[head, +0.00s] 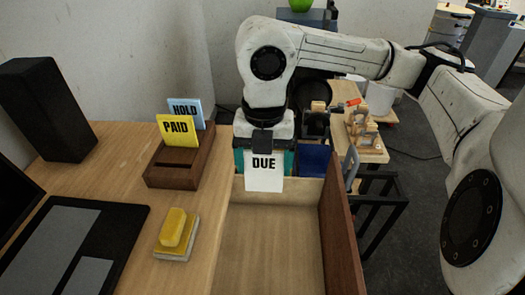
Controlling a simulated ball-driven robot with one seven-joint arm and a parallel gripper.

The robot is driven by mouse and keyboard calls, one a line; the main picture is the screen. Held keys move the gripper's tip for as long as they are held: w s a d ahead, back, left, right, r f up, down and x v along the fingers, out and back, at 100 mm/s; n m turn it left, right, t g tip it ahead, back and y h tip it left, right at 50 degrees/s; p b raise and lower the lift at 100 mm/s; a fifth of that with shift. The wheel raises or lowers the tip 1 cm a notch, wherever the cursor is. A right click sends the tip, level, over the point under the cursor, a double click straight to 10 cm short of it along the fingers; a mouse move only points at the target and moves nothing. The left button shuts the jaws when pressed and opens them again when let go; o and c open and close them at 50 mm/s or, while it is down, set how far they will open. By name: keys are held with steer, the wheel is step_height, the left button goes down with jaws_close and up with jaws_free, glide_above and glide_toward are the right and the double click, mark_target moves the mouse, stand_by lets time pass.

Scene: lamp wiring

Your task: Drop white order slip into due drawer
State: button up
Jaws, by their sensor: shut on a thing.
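A white order slip (264,179) marked DUE hangs upright from my gripper (262,150). My gripper is shut on the slip's top edge. The slip is over the far end of an open wooden drawer (270,250) at the front of the desk. The drawer's visible floor is bare. I see no label on the drawer. I cannot tell how high the slip's lower edge is above the drawer.
A dark wooden holder (172,176) left of the drawer carries a yellow PAID slip (178,131) and a blue HOLD slip (187,109). A yellow block (174,229) lies near the drawer's left edge.

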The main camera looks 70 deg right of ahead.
steer(key=shift+f, duration=1.35)
steer(key=o, duration=0.9)
steer(key=shift+c, duration=0.2)
steer(key=shift+r, duration=0.15)
step_height(320, 180, up, 11)
steer(key=shift+f+b, duration=0.2)
steer(key=shift+b, duration=0.5)
